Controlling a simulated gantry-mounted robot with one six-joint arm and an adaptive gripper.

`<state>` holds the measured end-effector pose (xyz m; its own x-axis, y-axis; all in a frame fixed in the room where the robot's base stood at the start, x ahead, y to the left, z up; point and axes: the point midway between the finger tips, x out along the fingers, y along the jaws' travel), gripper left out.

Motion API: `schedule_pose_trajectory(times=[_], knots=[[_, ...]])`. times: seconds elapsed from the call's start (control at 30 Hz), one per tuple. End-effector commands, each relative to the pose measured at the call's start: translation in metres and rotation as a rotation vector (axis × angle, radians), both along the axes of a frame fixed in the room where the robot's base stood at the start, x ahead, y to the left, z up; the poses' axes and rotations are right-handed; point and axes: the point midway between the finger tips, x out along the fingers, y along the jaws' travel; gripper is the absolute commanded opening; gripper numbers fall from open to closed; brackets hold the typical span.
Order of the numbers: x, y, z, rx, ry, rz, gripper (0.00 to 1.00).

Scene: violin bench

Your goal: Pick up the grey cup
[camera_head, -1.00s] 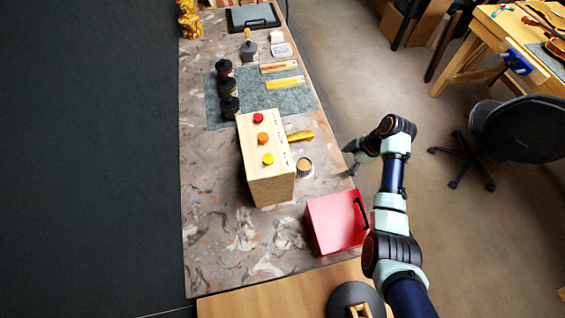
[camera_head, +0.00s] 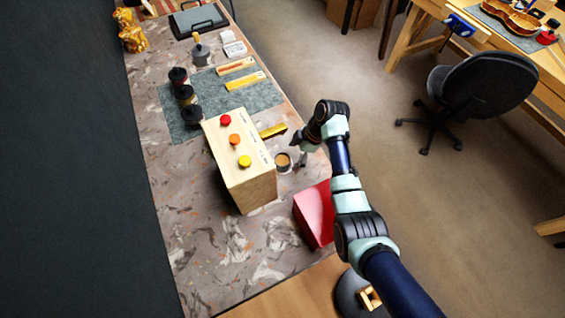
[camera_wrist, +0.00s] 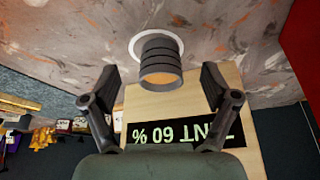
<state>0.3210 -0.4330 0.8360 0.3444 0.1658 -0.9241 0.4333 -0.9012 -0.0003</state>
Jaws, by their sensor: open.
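The grey cup (camera_head: 283,163) stands on the marbled bench beside the pale wooden box. It has a tan or orange inside. In the wrist view the ribbed grey cup (camera_wrist: 161,60) sits on a white disc, ahead of my gripper (camera_wrist: 160,84) and between the lines of its two fingers. My gripper is open, with nothing held between its fingers. In the head view my gripper (camera_head: 301,159) is just right of the cup, close to it. Whether the fingertips reach past the cup's near side is hard to tell.
The wooden box (camera_head: 250,185) with red, orange and yellow knobs stands left of the cup. A red box (camera_head: 315,215) is in front, partly behind my arm. A yellow object (camera_head: 272,131) lies behind the cup. Dark jars (camera_head: 185,95) stand on a grey mat (camera_head: 260,97).

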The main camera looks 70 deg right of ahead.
Motion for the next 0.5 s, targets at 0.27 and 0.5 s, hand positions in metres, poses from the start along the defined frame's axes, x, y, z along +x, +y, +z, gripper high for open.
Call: schedule_pose_trajectory(times=[0.27, 0.5], knots=[[0.035, 0.018, -0.021, 0.001, 0.001, 0.002, 0.86], [0.039, 0.019, -0.028, -0.001, 0.0, 0.0, 0.86]])
